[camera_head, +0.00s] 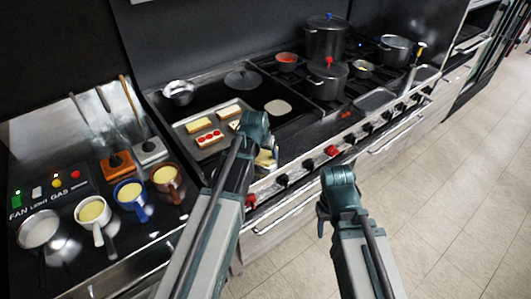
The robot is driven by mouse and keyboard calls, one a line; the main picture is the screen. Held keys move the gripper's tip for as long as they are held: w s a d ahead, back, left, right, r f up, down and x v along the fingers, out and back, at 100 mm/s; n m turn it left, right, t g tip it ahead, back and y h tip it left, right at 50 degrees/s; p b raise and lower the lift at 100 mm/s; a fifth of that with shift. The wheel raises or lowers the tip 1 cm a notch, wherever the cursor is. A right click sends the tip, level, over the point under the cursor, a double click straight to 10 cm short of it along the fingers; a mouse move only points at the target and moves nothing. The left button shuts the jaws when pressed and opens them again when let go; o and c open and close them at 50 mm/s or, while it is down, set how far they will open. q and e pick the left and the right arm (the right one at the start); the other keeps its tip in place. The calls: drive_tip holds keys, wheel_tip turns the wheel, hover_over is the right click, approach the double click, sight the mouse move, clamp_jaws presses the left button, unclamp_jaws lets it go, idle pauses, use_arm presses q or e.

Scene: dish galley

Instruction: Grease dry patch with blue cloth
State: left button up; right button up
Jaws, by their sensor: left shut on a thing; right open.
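A pale oval patch (278,107) shows on the dark griddle top; I cannot tell for sure that it is the dry patch. My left gripper (262,150) is over the griddle's front edge, nearer to me than the pale patch and apart from it. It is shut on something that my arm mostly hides. A pale yellow piece (266,160) shows right at its tip; I cannot tell whether it is held. No blue cloth can be made out. My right gripper (322,222) is open and empty, over the floor in front of the range.
A tray (181,128) with several bread pieces lies on the griddle, left of my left gripper. A grey round lid (242,78) lies behind. Pots (327,40) stand on the burners at right. Several cups of yellow liquid (131,194) stand at left. Knobs (332,151) line the front.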

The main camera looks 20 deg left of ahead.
sight(265, 154)
idle(0.3)
use_arm(q)
wheel_tip(265, 154, up, 7)
drive_tip(key=p, duration=0.7)
drive_tip(key=shift+f, duration=0.1)
idle(0.4)
wheel_tip(265, 154, down, 3)
drive_tip(key=b, duration=0.2)
drive_tip(key=shift+b, duration=0.4)
drive_tip(key=shift+r, duration=0.3)
drive_tip(key=shift+w, duration=0.1)
